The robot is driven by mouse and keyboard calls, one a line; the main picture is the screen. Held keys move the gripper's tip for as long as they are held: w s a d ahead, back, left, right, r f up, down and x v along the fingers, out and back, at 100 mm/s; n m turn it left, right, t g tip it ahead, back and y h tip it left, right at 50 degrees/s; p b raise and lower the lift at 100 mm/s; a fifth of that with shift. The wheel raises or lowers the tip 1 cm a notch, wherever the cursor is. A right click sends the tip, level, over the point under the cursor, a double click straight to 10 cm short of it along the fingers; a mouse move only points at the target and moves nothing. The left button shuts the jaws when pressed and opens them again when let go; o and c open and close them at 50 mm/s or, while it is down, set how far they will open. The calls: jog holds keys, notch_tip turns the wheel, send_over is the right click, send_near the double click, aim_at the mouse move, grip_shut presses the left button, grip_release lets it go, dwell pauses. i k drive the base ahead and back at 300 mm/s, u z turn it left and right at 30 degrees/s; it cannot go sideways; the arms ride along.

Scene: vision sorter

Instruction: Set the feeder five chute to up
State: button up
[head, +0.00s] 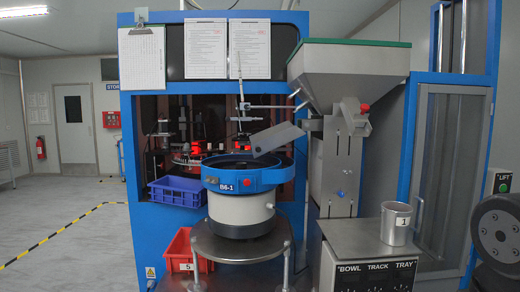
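A grey metal chute (278,137) hangs over the blue-rimmed bowl feeder (240,205). It slopes down to the left, its upper end near the stand under the steel hopper (345,75). A red bin (205,258) on the floor side, left of the bowl's stand, bears a "5" tag. My gripper is not in view.
A blue crate (177,191) sits left of the bowl. Floor (60,225) at the left is open, with yellow-black tape.

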aim_at(266, 141)
jog(key=z, duration=0.3)
jog(key=i, duration=0.9)
jog(key=u, duration=0.45)
